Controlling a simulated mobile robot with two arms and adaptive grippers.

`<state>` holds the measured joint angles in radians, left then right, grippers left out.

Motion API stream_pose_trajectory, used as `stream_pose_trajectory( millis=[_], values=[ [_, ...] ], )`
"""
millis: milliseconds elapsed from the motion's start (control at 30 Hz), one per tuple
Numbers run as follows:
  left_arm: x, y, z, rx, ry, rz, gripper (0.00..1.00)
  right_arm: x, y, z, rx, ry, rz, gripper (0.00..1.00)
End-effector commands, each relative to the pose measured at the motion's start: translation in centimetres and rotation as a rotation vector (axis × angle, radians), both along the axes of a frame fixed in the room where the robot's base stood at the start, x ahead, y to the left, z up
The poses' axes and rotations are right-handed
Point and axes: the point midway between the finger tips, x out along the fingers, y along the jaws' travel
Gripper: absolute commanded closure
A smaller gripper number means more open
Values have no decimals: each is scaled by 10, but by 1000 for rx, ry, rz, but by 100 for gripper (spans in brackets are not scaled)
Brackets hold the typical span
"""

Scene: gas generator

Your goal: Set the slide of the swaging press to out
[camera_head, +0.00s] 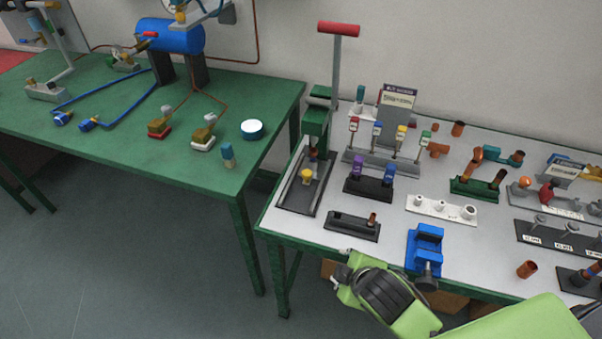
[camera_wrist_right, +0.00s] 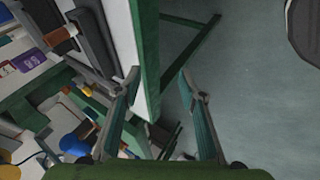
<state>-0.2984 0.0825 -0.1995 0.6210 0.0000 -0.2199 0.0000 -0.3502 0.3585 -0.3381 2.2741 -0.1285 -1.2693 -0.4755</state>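The swaging press (camera_head: 316,122) is green with a tall grey lever topped by a red handle (camera_head: 338,29), at the left end of the right-hand table. At its foot lies a dark tray-like base (camera_head: 296,200) with a yellow knob (camera_head: 306,175) on it, which appears to be the slide. A yellow piece (camera_wrist_right: 73,145), probably this knob, shows in the right wrist view. My right gripper (camera_head: 343,274) is in front of the table's front edge, apart from the press. In the right wrist view the fingers of my right gripper (camera_wrist_right: 163,108) are spread with nothing between them. My left gripper is out of view.
A black stand (camera_head: 351,228) with a copper piece and a blue vise (camera_head: 425,248) stand near the front edge. A purple-and-blue-topped block (camera_head: 368,184) is right of the press. A gap with bare floor (camera_head: 190,260) separates this table from the green table (camera_head: 120,140).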

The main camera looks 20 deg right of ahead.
Motion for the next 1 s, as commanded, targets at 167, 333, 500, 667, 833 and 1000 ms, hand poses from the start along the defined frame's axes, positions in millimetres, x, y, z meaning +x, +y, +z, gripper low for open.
stream_pose_trajectory(
  millis=[167,333,500,667,833,1000],
  values=[
    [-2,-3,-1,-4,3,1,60,47,3,30,-288,-156,341,63],
    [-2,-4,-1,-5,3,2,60,95,3,52,-689,-307,725,63],
    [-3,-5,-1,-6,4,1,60,136,-8,69,-1221,-422,1146,63],
    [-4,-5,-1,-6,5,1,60,153,-23,75,-1578,-451,1400,63],
    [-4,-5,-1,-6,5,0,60,159,-29,74,-1700,-452,1487,63],
    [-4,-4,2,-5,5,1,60,178,-25,68,-1701,-452,1484,63]
  ],
)
